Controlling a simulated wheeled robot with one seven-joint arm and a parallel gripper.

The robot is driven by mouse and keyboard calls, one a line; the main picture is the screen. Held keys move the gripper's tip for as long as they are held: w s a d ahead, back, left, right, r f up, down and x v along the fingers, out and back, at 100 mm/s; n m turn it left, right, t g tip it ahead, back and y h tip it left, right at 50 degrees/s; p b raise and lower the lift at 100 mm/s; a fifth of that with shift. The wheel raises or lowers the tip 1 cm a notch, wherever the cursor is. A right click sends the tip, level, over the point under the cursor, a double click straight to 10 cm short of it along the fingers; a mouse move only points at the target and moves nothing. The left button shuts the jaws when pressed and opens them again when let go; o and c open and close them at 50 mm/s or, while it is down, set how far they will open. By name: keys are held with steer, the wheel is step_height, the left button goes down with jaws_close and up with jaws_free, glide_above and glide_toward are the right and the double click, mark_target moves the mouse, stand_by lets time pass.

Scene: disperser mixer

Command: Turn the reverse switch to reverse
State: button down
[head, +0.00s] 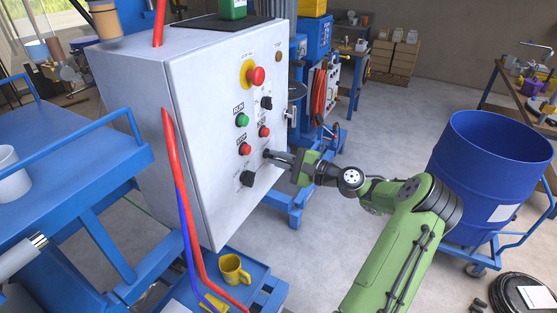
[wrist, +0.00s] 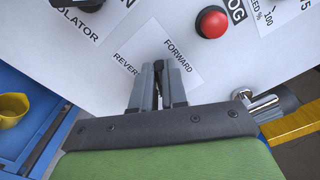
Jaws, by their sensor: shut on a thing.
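The reverse switch (wrist: 158,68) is a small black knob on a white plate printed FORWARD on the right and REVERSE, partly hidden, on the left. My gripper (wrist: 158,85) is shut on this knob, with one dark finger on each side of it. The knob's top shows between the fingertips; its lower part is hidden, and its exact setting is hard to tell. In the head view, my gripper (head: 270,155) reaches from the right to the low right part of the grey control cabinet's face (head: 215,190), and the fingers cover the switch.
The black isolator knob (head: 247,178) sits lower left of my gripper. Red buttons (head: 245,149) and a green button (head: 242,120) are close above. A silver cylindrical fitting (wrist: 272,103) is right of my fingers. A blue drum (head: 490,180) stands right of my arm.

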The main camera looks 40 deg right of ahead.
stand_by(0.4)
steer(key=c, duration=1.2)
jaws_free()
steer(key=shift+o, duration=0.2)
steer(key=v, duration=1.5)
steer(key=shift+s+b, duration=0.3)
steer(key=shift+s, duration=0.1)
steer(key=shift+d, duration=0.1)
